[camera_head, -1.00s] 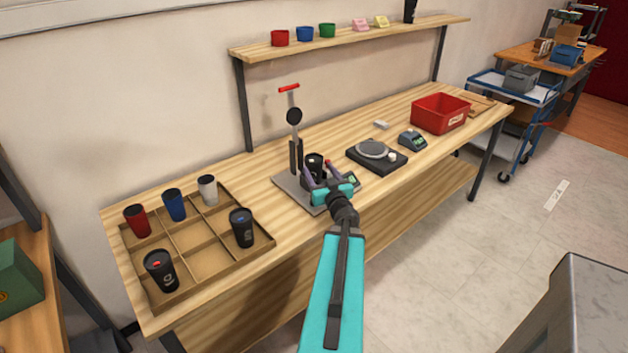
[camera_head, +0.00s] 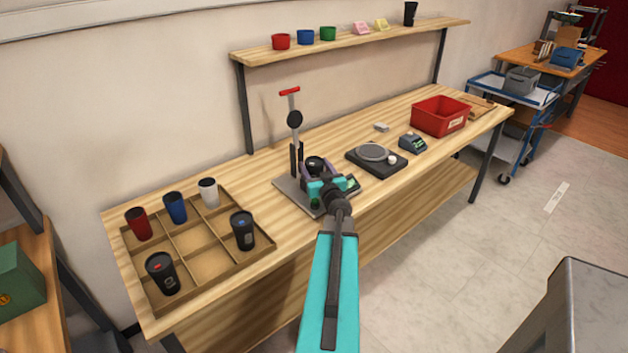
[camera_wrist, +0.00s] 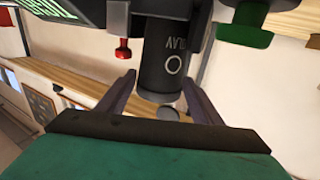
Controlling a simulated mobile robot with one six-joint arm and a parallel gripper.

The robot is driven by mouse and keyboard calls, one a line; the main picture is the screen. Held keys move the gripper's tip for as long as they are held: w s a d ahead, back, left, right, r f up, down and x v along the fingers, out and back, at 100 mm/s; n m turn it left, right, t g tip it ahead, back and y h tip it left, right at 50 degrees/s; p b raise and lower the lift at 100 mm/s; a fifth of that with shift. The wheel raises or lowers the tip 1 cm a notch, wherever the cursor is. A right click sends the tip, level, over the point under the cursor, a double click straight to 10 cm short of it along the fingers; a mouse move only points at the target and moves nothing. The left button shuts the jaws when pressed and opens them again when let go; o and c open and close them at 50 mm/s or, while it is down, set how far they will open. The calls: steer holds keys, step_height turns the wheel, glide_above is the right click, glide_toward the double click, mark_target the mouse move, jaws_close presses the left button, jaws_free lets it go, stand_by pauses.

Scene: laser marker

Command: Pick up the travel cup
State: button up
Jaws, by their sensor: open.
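A black travel cup (camera_head: 315,163) stands at the marking machine (camera_head: 296,155) in the middle of the bench. In the wrist view the cup (camera_wrist: 165,60) shows pale lettering and a round mark on its side. My gripper (camera_head: 322,186) is at the near side of the cup, partly covering it and the machine's base. In the wrist view my gripper (camera_wrist: 160,82) is open, with one finger on each side of the cup's near end. No clear contact shows. How deep the cup sits between the fingers is hard to tell.
A divided tray (camera_head: 207,262) with several cups stands at the left. The machine's upright post with a red handle rises behind the cup. A round-plate device (camera_head: 374,157), a small meter (camera_head: 413,142) and a red bin (camera_head: 440,116) stand to the right. A shelf (camera_head: 350,42) runs above.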

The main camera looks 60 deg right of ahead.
mark_target(312, 159)
steer(key=shift+w+d, duration=0.1)
steer(key=shift+r+p+x, duration=0.1)
steer(key=shift+p+x, duration=0.15)
steer(key=shift+x, duration=0.45)
steer(key=shift+r+p+x, duration=0.15)
steer(key=shift+p+x, duration=0.1)
steer(key=shift+x, duration=1.55)
steer(key=c, duration=0.4)
steer(key=shift+r, duration=0.1)
step_height(312, 159, up, 28)
steer(key=p, duration=0.7)
